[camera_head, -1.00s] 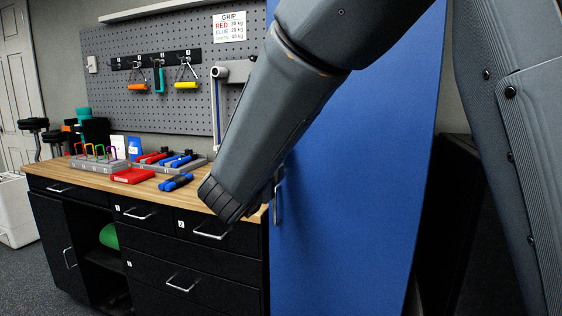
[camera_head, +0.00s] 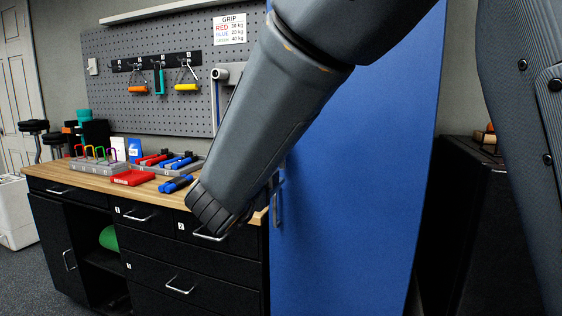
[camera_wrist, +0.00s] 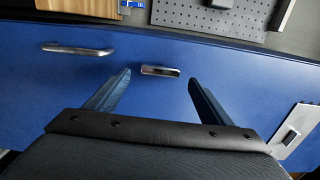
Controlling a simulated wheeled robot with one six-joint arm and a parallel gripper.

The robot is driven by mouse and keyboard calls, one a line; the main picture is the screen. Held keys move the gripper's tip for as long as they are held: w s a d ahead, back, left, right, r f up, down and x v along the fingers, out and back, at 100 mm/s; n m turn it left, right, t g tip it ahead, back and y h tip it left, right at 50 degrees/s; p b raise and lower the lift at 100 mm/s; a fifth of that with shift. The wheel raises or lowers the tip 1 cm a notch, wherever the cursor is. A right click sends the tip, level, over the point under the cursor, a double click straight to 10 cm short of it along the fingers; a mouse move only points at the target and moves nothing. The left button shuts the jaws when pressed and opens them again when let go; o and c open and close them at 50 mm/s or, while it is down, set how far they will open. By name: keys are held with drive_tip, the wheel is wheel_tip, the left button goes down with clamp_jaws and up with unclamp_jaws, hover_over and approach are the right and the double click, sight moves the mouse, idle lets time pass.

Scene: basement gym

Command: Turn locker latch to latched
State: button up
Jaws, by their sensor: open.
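The tall blue locker door (camera_head: 345,190) fills the middle of the head view and most of the wrist view. In the wrist view a small metal latch (camera_wrist: 160,71) sits on the door, lying nearly level in the picture. A longer bar handle (camera_wrist: 78,49) is to its left; it shows in the head view as a vertical bar (camera_head: 278,207). My gripper (camera_wrist: 159,78) is open, its two fingers spread to either side of the latch with gaps between. Contact with the door cannot be told. In the head view my forearm hides the latch and most of the gripper.
A workbench with a wooden top (camera_head: 98,182) and black drawers stands left of the locker, below a grey pegboard (camera_head: 130,90). A dark cabinet (camera_head: 465,220) stands to the right. A pale plate (camera_wrist: 296,127) is on the door at the right of the wrist view.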

drive_tip(key=v, duration=0.4)
drive_tip(key=shift+s+a, duration=0.1)
drive_tip(key=shift+s, duration=0.25)
drive_tip(key=s+d+f+n+g+y+p, duration=0.1)
drive_tip(key=d+f+n+g+y+p, duration=0.45)
drive_tip(key=f+n, duration=0.8)
drive_tip(key=s+d+f+n+g, duration=0.2)
drive_tip(key=s+d+g, duration=0.1)
drive_tip(key=s+d, duration=0.2)
drive_tip(key=s+d+f+n+g, duration=0.3)
drive_tip(key=s+d, duration=0.3)
drive_tip(key=s, duration=0.4)
drive_tip(key=s+d+f+n+g, duration=0.3)
drive_tip(key=s+d+g, duration=0.2)
drive_tip(key=s, duration=0.3)
drive_tip(key=shift+s+d+y+p, duration=0.25)
drive_tip(key=shift+d+y+p, duration=0.1)
drive_tip(key=shift+f+n+g, duration=0.15)
drive_tip(key=shift+n+g, duration=0.1)
